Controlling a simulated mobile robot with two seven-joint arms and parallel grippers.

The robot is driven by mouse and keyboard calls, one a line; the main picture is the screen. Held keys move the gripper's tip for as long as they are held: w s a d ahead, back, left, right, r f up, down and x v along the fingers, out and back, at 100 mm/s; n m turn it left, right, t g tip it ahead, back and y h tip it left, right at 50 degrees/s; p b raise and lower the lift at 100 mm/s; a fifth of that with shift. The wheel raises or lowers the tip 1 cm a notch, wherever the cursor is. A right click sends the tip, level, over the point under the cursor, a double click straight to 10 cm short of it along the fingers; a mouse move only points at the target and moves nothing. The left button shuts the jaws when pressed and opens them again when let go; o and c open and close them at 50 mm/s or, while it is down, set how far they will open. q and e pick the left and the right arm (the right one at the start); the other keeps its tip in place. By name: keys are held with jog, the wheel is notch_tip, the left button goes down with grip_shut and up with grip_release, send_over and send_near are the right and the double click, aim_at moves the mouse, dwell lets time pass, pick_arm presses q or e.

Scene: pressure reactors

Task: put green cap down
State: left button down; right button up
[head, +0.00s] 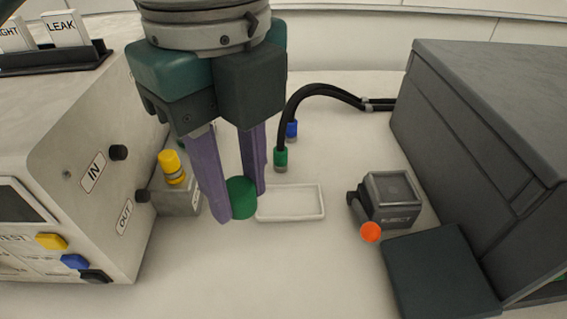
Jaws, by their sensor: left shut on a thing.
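The green cap (242,198) is round and sits between the two purple fingers of my left gripper (234,196), near their tips. My left gripper points down and is shut on the cap. A shallow white tray (312,216) lies on the table just right of the cap; its left end is beside or behind the cap, and its visible floor is empty. I cannot tell how high the cap is above the table. My right gripper does not show.
At left stands a white machine (62,160) with IN and OUT ports, and a yellow-knobbed block (178,195) beside it. Black hoses with green (281,158) and blue (292,129) ends hang behind the tray. An EJECT device (388,199) with an orange ball and a dark grey unit (490,120) stand right.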

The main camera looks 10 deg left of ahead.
pick_arm(q)
jog(key=b, duration=0.3)
send_over(257, 289)
notch_tip(257, 289, down, 15)
jog(key=shift+f, duration=0.15)
jog(key=shift+f+b, duration=0.3)
jog(key=shift+f, duration=1.5)
jog(key=shift+f+b, duration=0.3)
jog(key=shift+f, duration=0.3)
jog(key=c, duration=0.6)
grip_release()
jog(key=shift+r, duration=0.1)
